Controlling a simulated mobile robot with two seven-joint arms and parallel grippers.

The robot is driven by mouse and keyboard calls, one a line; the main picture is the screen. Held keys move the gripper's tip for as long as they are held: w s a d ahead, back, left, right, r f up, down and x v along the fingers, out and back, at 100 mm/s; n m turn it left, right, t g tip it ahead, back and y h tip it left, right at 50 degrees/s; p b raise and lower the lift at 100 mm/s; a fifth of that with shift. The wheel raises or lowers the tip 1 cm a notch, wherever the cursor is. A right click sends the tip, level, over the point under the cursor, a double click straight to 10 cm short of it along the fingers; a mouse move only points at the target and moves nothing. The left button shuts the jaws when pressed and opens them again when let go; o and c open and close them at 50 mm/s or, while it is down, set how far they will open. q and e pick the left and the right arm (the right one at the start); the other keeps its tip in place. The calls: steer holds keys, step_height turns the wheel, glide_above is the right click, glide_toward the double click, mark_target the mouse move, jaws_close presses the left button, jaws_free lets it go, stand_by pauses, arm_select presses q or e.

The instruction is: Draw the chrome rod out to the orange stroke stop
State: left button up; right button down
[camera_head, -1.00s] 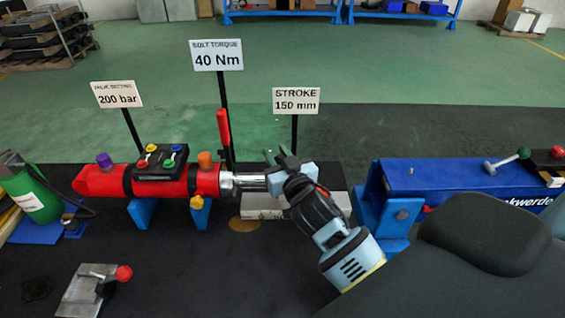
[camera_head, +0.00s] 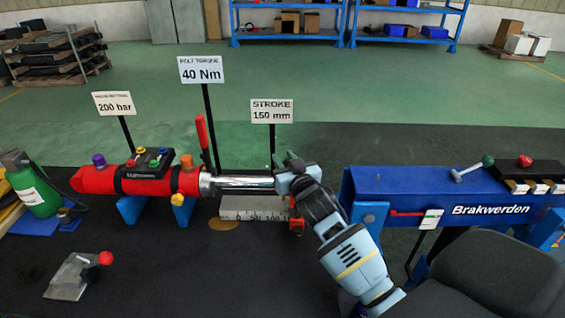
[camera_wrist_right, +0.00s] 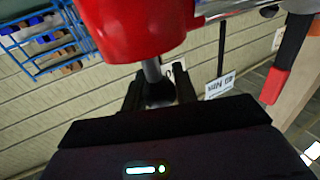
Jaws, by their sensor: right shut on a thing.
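The red cylinder (camera_head: 150,180) lies on its blue supports at the left of the head view. The chrome rod (camera_head: 245,183) sticks out of its right end. My right gripper (camera_head: 287,172) is shut at the rod's outer end and covers it. In the right wrist view the fingers (camera_wrist_right: 158,92) close around a dark part on a short grey pin, below a large red rounded part (camera_wrist_right: 135,25). The orange stroke stop (camera_head: 297,226) shows partly below my right gripper, by the right end of the scale; whether the rod end touches it I cannot tell. My left gripper is out of view.
A pale scale plate (camera_head: 255,208) lies under the rod. Signs stand behind, among them the stroke sign (camera_head: 271,111). A red lever (camera_head: 203,140) rises behind the cylinder. A blue beam (camera_head: 430,197) is at the right. A grey block with a red knob (camera_head: 72,277) lies front left.

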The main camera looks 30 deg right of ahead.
steer(key=shift+s+d, duration=0.35)
steer(key=shift+d, duration=0.35)
steer(key=shift+f, duration=0.1)
steer(key=c, duration=1.1)
jaws_free()
steer(key=shift+s+d, duration=0.1)
steer(key=shift+d, duration=0.05)
steer(key=shift+s+a, duration=0.1)
steer(key=shift+a, duration=0.1)
steer(key=s+a, duration=0.1)
steer(key=s, duration=0.6)
steer(key=shift+s, duration=0.25)
